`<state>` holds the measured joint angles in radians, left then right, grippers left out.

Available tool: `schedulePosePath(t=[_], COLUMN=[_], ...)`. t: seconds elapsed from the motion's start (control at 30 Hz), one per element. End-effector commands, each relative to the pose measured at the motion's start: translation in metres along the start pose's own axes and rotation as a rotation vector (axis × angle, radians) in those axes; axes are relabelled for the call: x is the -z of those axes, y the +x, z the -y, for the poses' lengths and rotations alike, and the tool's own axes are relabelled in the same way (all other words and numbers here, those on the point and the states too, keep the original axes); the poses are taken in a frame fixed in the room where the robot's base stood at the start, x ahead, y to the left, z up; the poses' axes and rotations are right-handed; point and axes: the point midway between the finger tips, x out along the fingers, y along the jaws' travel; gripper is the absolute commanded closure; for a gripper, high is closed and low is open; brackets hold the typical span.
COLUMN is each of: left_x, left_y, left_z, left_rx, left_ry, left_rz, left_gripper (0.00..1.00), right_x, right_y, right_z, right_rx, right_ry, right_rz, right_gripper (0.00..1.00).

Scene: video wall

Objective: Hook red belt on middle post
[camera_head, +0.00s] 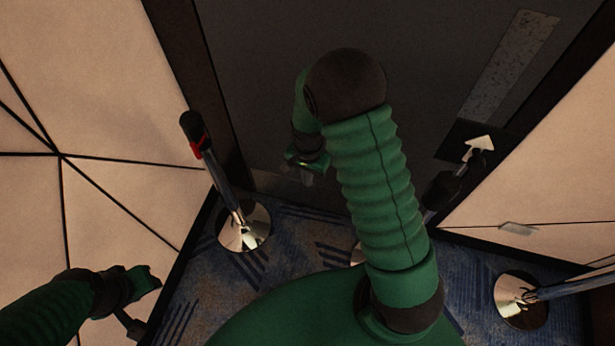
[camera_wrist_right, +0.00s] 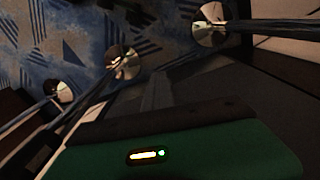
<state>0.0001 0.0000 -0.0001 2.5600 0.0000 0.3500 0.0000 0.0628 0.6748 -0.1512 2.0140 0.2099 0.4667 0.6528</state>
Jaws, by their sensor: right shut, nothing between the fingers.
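A small red piece, the visible part of the red belt (camera_head: 196,148), is at the dark head of the left post (camera_head: 232,205). The middle post (camera_head: 429,214) stands partly behind my right arm, its base mostly hidden. My right gripper (camera_head: 306,178) is shut and empty, hanging between the left and middle posts, apart from the red piece. My left gripper (camera_head: 152,280) is at the lower left, away from the posts; its jaw opening is unclear. In the wrist view several post bases show, one in the centre (camera_wrist_right: 124,63); no red is visible there.
A third post with a round shiny base (camera_head: 521,299) leans out of view at the right. Pale panels stand at left and right, with a dark door or wall (camera_head: 260,60) behind. Blue patterned carpet (camera_head: 285,262) is open between the posts. A white pointed shape (camera_head: 480,144) shows at the right.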

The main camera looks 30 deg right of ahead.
Motion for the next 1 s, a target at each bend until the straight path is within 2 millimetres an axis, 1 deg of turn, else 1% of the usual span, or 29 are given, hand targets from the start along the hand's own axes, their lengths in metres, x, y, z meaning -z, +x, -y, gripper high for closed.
schedulePosePath(t=[0.3, 0.33, 0.6, 0.63, 0.9, 1.0], left_x=[0.0, 0.0, 0.0, 0.0, 0.0, 0.0002], left_y=[0.0, 0.0, 0.0, 0.0, -0.0001, -0.0006], left_z=[-0.0001, -0.0001, 0.0, 0.0, -0.0001, -0.0001], left_rx=[0.0, 0.0, 0.0, 0.0, 0.0, 0.0], left_ry=[0.0, 0.0, 0.0, 0.0, 0.0, 0.0], left_rz=[0.0, 0.0, 0.0, 0.0, 0.0, 0.0], left_gripper=[0.64, 0.64, 0.64, 0.64, 0.64, 0.64], right_x=[0.0001, 0.0001, 0.0, 0.0001, 0.0001, 0.0001], right_y=[0.0, 0.0, 0.0, 0.0, -0.0005, -0.0075], right_z=[-0.0001, -0.0001, -0.0001, -0.0001, 0.0, 0.0005], right_rx=[0.0, 0.0, 0.0, 0.0, 0.0, 0.001], right_ry=[0.0, 0.0, 0.0, 0.0, 0.0, 0.0], right_rz=[0.0, 0.0, 0.0, 0.0, 0.0, -0.001], right_gripper=[1.0, 0.98, 0.63, 0.6, 0.6, 0.6])
